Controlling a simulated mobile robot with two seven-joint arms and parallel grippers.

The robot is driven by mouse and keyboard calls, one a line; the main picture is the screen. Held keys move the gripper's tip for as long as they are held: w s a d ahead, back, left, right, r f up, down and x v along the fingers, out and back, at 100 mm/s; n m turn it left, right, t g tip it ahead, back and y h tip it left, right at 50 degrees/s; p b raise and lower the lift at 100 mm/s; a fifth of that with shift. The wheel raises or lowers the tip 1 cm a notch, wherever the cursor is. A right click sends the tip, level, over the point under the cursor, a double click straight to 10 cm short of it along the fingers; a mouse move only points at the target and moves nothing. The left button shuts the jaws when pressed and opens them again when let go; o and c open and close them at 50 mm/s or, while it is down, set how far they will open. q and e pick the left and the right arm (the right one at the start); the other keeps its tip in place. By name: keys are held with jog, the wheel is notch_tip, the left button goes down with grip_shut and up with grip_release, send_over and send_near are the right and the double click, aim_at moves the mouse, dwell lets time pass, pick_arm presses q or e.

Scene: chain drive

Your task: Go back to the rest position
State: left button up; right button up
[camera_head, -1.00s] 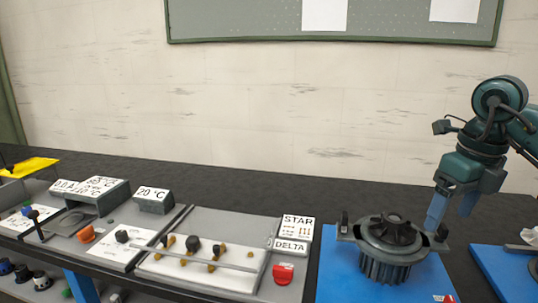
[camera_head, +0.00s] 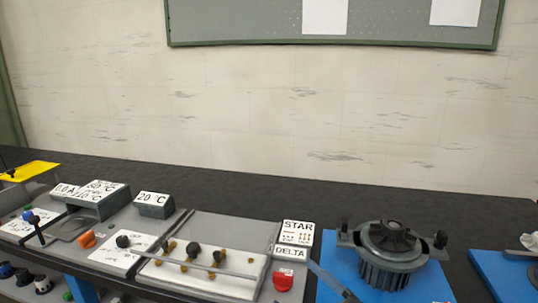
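My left gripper is not in view. The dark finned motor-like part (camera_head: 391,254) stands upright on the blue mat (camera_head: 336,250), with nothing of mine touching it.
A panel with STAR and DELTA labels (camera_head: 296,233), a red switch (camera_head: 283,278) and a clear-covered terminal board (camera_head: 205,280) lies to the left. Grey boxes with readouts (camera_head: 155,205) stand farther left. A second blue mat (camera_head: 492,271) is at right. The black bench behind is clear.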

jog(key=s+d+f+m+h, duration=0.2)
jog(key=d+f+m+h, duration=0.1)
jog(key=f+m+h, duration=0.3)
jog(key=s+d+f+m+h, duration=0.3)
jog(key=f+m+h, duration=0.2)
jog(key=f+m, duration=0.2)
notch_tip(320, 180, down, 3)
jog(key=shift+d+r+m+t+h, duration=0.1)
jog(key=shift+d+m+t+h, duration=0.1)
jog(key=shift+m+t+h, duration=0.15)
jog(key=s+f+m+g, duration=0.1)
jog(key=s+f, duration=0.2)
jog(key=s+d+f+m+g+h, duration=0.1)
jog(key=s+f+g, duration=0.1)
jog(key=s+f, duration=0.1)
jog(key=s+d+f+m+g+h, duration=0.1)
jog(key=s+f, duration=0.2)
jog(key=shift+s+f+m+g+p, duration=0.15)
jog(key=shift+m+g+p, duration=0.2)
jog(key=shift+c, duration=0.3)
